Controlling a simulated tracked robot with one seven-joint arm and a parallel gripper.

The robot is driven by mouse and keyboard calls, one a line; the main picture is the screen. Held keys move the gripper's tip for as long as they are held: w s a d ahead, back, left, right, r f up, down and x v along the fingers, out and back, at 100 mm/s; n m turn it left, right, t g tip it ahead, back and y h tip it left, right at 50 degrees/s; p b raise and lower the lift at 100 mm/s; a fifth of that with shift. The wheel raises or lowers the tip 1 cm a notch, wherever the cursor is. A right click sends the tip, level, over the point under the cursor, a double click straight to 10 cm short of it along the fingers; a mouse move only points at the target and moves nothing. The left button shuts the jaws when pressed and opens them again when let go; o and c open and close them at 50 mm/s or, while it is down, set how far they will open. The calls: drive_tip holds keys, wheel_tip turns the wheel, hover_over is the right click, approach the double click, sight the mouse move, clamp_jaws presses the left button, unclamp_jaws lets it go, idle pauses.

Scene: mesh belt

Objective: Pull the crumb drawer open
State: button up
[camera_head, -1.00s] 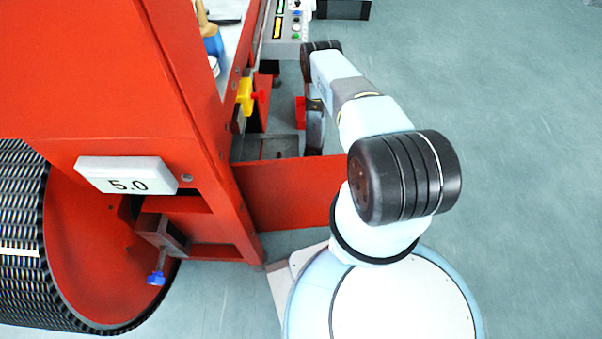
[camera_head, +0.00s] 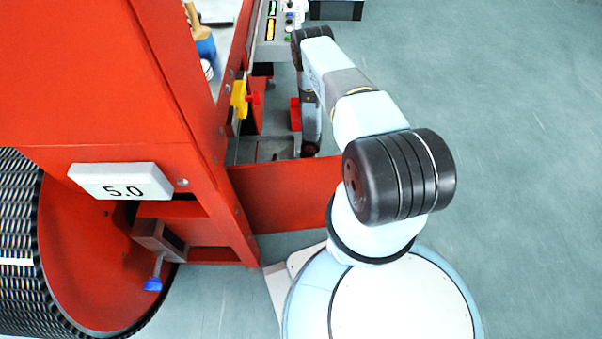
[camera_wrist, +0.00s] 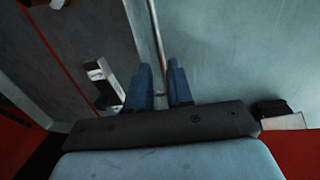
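In the head view a shallow grey metal tray (camera_head: 272,150), which looks like the crumb drawer, sits low at the side of the red machine, left of my forearm's lower end. My wrist hides part of its right side. In the wrist view my gripper (camera_wrist: 159,88) has two blue fingers standing apart. A thin pale rail or rim (camera_wrist: 154,30) runs down to the gap between them. I cannot tell whether the fingers touch it. A dark grey surface lies left of the rail and greenish floor lies right of it. No handle shows clearly.
The red machine frame (camera_head: 180,95) and mesh belt drum (camera_head: 18,210) fill the left. A red panel (camera_head: 285,195) lies between frame and my base. A control panel (camera_head: 278,25) is at the back. Floor at right is clear.

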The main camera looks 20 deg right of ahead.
wheel_tip(320, 180, up, 9)
drive_tip(key=d, duration=0.1)
drive_tip(key=shift+s+d, duration=0.3)
drive_tip(key=shift+d, duration=0.05)
idle(0.5)
